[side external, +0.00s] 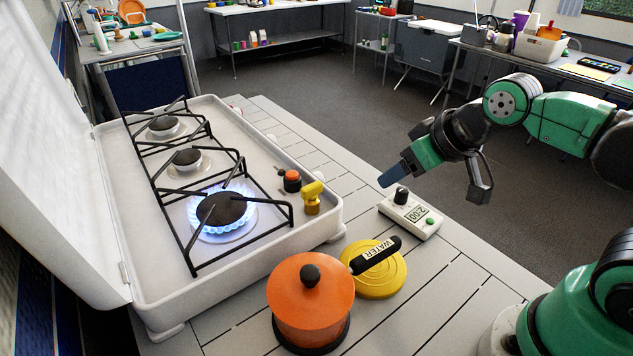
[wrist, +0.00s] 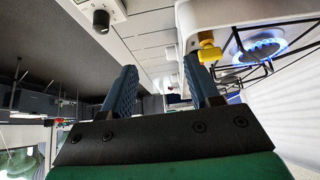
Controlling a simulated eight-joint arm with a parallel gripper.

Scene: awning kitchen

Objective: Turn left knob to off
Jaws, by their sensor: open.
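The white stove (side external: 328,230) stands at the left with its lid up. A yellow knob (side external: 312,198) is on its right side, near the front burner (side external: 222,208), which burns with a blue flame. An orange-and-black knob (side external: 291,182) sits farther back along that side. My gripper (side external: 386,179) is in the air right of the knobs, apart from them, above the table. In the wrist view its blue fingers (wrist: 160,62) are spread with nothing between them. The yellow knob (wrist: 208,52) shows there beyond the right finger, and the flame (wrist: 260,46) at upper right.
A white timer (side external: 411,214) with a black dial lies on the slatted table below my gripper. An orange pot (side external: 310,290) and a yellow disc (side external: 380,277) with a black WATER-labelled handle stand nearer the camera. Black grates (side external: 187,235) rise over the burners.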

